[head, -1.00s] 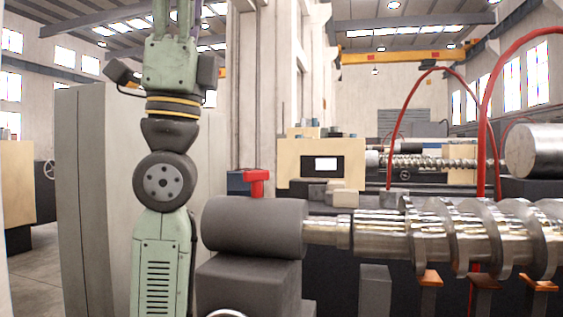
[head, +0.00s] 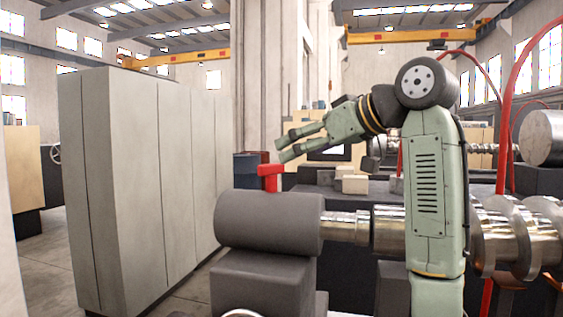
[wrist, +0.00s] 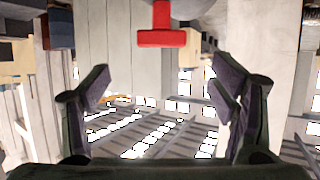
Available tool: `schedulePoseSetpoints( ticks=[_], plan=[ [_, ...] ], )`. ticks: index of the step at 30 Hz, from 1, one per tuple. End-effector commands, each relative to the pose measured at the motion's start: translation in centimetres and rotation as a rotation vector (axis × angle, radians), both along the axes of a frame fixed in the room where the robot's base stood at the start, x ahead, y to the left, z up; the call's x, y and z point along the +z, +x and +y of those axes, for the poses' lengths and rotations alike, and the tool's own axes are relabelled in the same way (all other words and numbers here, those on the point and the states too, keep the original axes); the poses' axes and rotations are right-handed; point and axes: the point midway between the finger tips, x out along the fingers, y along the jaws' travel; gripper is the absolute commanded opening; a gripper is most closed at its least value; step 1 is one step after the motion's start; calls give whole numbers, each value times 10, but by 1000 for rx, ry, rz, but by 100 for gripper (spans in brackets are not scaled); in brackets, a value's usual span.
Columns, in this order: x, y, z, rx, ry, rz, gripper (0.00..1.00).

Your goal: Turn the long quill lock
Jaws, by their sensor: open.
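The quill lock is a red T-shaped handle (head: 270,176) standing on top of the dark grey cylinder (head: 268,221) in the head view. In the wrist view the red handle (wrist: 160,30) shows at the top middle, beyond the fingers and apart from them. My gripper (head: 283,147) is open and empty, just above and slightly right of the handle in the head view, pointing left. In the wrist view its two dark fingers (wrist: 163,84) are spread wide with nothing between them.
A steel quill shaft (head: 346,226) runs right from the cylinder to a large metal screw (head: 512,235). Small blocks (head: 352,184) lie behind the cylinder. A tall grey cabinet (head: 135,180) stands at left. The air left of the handle is free.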

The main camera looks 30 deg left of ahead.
Motion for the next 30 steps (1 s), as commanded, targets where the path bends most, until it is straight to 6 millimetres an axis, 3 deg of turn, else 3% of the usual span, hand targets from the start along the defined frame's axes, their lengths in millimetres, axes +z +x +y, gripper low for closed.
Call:
schedulePoseSetpoints(
  ticks=[15, 21, 30],
  plan=[
    [-32, 22, 79, 3, 1, 0, 78],
    [-38, 25, 91, 4, 4, -2, 78],
    [-39, 25, 92, 4, 4, -2, 76]
  ],
)
